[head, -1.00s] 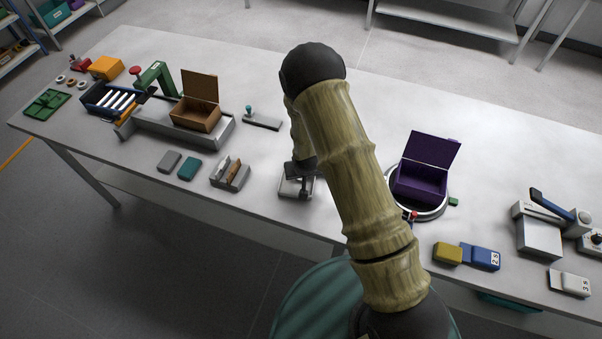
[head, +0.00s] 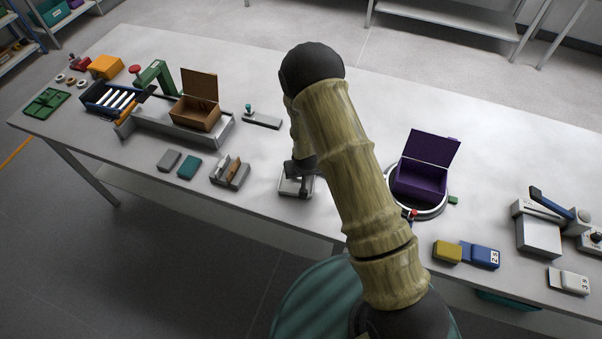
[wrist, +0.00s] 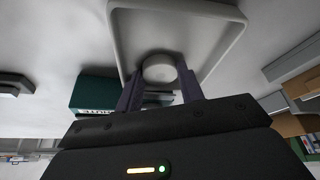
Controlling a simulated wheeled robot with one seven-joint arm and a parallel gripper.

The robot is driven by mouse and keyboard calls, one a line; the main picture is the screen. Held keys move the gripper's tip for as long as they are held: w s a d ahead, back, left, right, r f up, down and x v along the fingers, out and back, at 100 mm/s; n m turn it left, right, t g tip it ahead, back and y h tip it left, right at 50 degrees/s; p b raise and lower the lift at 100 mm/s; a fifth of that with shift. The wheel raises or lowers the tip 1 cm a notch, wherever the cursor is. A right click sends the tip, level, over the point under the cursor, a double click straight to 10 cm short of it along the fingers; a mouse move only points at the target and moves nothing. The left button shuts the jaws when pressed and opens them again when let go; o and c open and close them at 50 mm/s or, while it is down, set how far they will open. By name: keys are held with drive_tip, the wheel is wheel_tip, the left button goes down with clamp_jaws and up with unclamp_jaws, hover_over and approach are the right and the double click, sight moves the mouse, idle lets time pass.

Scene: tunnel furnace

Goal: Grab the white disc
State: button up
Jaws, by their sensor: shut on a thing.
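The white disc (wrist: 158,69) shows in the wrist view, between the two dark fingers of my gripper (wrist: 160,82). The fingers touch it on both sides, and my gripper is shut on it. The disc is at a shallow pale tray (wrist: 236,14); I cannot tell whether it still rests on the tray floor. In the head view the tray (head: 285,190) sits near the front edge of the table, with my gripper (head: 298,182) low over it. My arm hides part of this area, and the disc cannot be made out there.
A holder (head: 231,176), a teal block (head: 189,167) and a grey block (head: 169,160) lie left of the tray. An open purple box (head: 421,180) stands on a round base at right. An open brown box (head: 196,113) is at back left. The table behind my arm is clear.

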wheel_tip(320, 180, up, 10)
drive_tip(key=b, duration=0.2)
drive_tip(key=shift+b, duration=0.4)
idle(0.5)
